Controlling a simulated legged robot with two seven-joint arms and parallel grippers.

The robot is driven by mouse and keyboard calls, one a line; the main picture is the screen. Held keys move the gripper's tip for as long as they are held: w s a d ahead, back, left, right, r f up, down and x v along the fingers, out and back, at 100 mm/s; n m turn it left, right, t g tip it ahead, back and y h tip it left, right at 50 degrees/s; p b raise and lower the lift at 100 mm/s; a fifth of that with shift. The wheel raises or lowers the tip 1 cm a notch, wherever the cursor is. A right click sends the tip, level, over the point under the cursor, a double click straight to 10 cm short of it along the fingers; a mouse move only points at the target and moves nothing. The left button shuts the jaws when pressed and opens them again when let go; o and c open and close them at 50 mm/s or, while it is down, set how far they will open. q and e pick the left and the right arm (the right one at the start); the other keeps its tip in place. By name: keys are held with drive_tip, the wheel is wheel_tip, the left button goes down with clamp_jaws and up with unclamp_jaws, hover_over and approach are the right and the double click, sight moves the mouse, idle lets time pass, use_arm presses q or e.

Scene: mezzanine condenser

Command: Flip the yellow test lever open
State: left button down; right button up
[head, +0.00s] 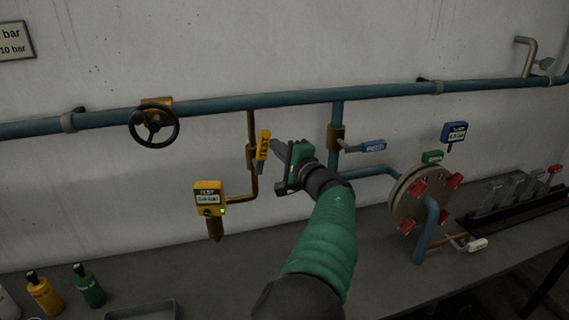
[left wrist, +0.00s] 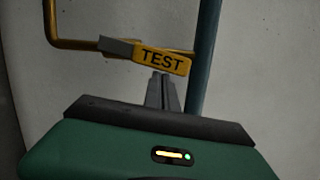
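The yellow test lever (head: 263,145), marked TEST, sits on the brass branch pipe below the blue header pipe. In the head view its handle stands nearly upright. In the left wrist view the lever (left wrist: 162,61) lies across the picture, just beyond the fingertips. My left gripper (head: 274,149) is right beside the lever, on its right side. In the left wrist view its fingers (left wrist: 160,84) are close together, with nothing seen between them. Whether the tips touch the lever I cannot tell. My right gripper is not in view.
A yellow test gauge (head: 208,198) hangs at the branch's lower end. A black handwheel (head: 153,126) is at left. A flange with red clamps (head: 408,200) stands at right. Bottles (head: 88,288) stand on the bench.

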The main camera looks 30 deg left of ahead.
use_arm(q)
drive_tip(key=shift+s+a+r+n+g+b, duration=0.3)
drive_tip(key=shift+s+a+n+b, duration=0.3)
drive_tip(key=shift+n+b, duration=0.4)
drive_tip(key=shift+w, duration=0.1)
